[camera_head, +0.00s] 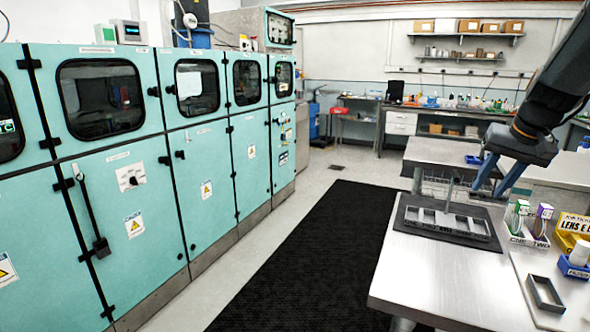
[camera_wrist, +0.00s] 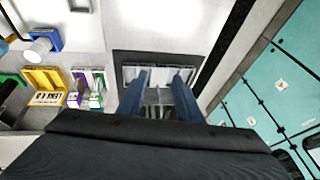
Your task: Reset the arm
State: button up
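My gripper (camera_head: 487,188) is at the right in the head view, pointing down over the metal table, with its two blue-grey fingers apart. In the wrist view my gripper (camera_wrist: 160,74) is also open, with nothing visibly held. A grey rack (camera_head: 447,222) with compartments and an upright handle stands on a dark mat (camera_head: 405,213). In the head view the fingers appear just right of and behind the handle. In the wrist view the rack (camera_wrist: 158,96) shows between and beyond the fingers, which partly hide it.
A yellow bin (camera_head: 572,232), a blue bin (camera_head: 573,268) and a dark square frame (camera_head: 545,294) are further right. Teal cabinets (camera_head: 130,190) line the left; a black floor mat (camera_head: 310,262) lies between.

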jog(key=s+a+f+n+g, duration=0.1)
jog(key=s+a+f, duration=0.2)
jog(key=a+f, duration=0.35)
jog(key=s+a+f+n+g, duration=0.1)
jog(key=s+a+f, duration=0.3)
jog(key=a, duration=0.5)
jog(key=s+a+f+n, duration=0.1)
jog(key=s+a+f, duration=0.3)
jog(key=s+a, duration=0.2)
jog(key=s+a+f+n+g, duration=0.1)
jog(key=s+a+f+n, duration=0.1)
jog(key=s+a+f, duration=0.2)
jog(key=s+a, duration=0.2)
jog(key=s, duration=0.2)
jog(key=shift+f+g, duration=0.3)
jog(key=shift+f, duration=0.1)
